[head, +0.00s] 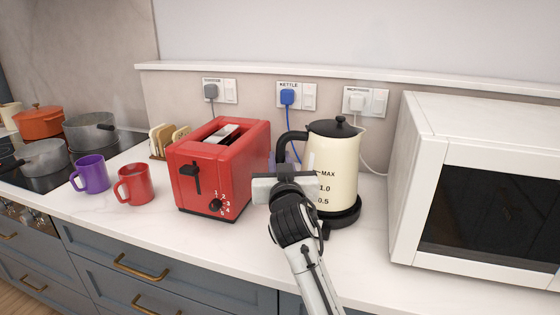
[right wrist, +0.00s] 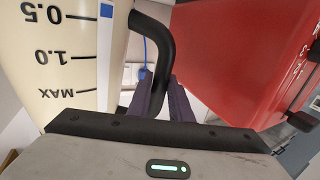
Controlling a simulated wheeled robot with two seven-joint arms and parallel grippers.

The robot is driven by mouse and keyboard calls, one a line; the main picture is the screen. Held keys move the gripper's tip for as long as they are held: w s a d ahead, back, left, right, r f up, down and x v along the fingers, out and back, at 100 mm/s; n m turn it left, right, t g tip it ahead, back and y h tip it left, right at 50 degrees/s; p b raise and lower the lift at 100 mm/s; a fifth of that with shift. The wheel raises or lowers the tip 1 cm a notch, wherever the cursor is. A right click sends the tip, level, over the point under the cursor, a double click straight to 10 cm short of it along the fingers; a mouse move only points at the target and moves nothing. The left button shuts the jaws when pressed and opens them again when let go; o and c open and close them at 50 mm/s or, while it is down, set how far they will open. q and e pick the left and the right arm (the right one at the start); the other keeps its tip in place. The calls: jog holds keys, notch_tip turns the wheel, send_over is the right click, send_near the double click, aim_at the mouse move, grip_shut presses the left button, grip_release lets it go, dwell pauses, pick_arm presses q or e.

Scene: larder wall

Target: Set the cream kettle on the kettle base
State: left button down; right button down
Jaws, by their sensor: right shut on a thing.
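The cream kettle (head: 338,150) stands upright with its black lid, and its black handle (head: 284,142) points left. The black kettle base (head: 347,216) shows directly under it. I cannot tell whether the kettle's bottom rests fully on the base or is just above it. My right gripper (head: 283,163) is shut on the handle, left of the kettle's body. In the right wrist view the dark fingers (right wrist: 163,95) close around the black handle (right wrist: 153,40), beside the cream body (right wrist: 62,60). My left gripper is not in view.
A red toaster (head: 217,165) stands close to the left of my right gripper. A white microwave (head: 420,180) stands to the right. Red (head: 134,186) and purple (head: 91,174) mugs are farther left. A blue plug (head: 288,97) is in the wall socket behind. The counter front is clear.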

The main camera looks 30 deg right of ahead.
jog(key=shift+f+b, duration=0.25)
jog(key=shift+b, duration=0.2)
dwell(0.3)
